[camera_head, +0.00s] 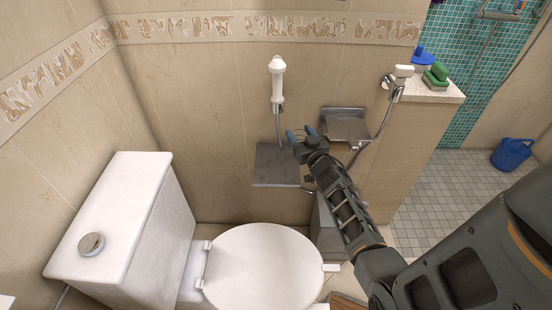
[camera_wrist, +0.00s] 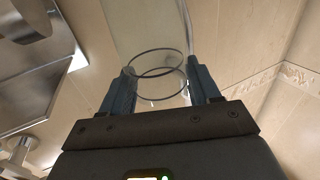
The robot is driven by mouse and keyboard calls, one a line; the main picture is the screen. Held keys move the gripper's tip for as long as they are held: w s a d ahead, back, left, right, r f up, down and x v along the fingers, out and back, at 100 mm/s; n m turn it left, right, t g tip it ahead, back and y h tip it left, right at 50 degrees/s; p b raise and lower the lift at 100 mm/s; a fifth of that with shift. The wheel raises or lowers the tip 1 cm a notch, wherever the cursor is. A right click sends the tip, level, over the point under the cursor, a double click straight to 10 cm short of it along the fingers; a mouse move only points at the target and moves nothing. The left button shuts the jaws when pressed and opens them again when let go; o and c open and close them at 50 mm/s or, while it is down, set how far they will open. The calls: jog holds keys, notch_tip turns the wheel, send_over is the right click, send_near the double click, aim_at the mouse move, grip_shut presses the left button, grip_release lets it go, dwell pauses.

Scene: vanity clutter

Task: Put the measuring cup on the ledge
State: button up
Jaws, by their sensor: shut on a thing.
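My gripper (camera_head: 302,134) is raised in front of the back wall, near the grey wall shelf and the metal holder. In the wrist view my gripper (camera_wrist: 161,84) has its two blue-grey fingers on either side of the measuring cup (camera_wrist: 160,72) and is shut on it. The cup is clear, with dark round rims showing. I cannot make it out in the head view. A tiled half wall has a pale stone ledge (camera_head: 449,96) on top, to the right of my gripper. A grey slab shelf (camera_head: 275,165) is just left of and below my gripper.
On the stone ledge are a green sponge (camera_head: 437,74) and a blue item (camera_head: 421,57). A metal holder (camera_head: 345,125), a white hand shower (camera_head: 278,79) and a second sprayer (camera_head: 398,78) are on the wall. The toilet (camera_head: 262,268) stands below.

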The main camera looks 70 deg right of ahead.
jog(key=shift+w+a+f+b, duration=0.35)
jog(key=shift+w+f+b, duration=0.85)
jog(key=shift+f+b, duration=0.2)
jog(key=shift+w+a+f+b, duration=0.35)
jog(key=shift+w+f+b, duration=0.8)
jog(key=shift+f+b, duration=0.3)
jog(key=shift+w+a+f+b, duration=0.35)
jog(key=shift+w+f+b, duration=0.85)
jog(key=shift+f+b, duration=0.2)
jog(key=shift+f, duration=0.15)
jog(key=o, duration=1.1)
jog(key=shift+c, duration=0.2)
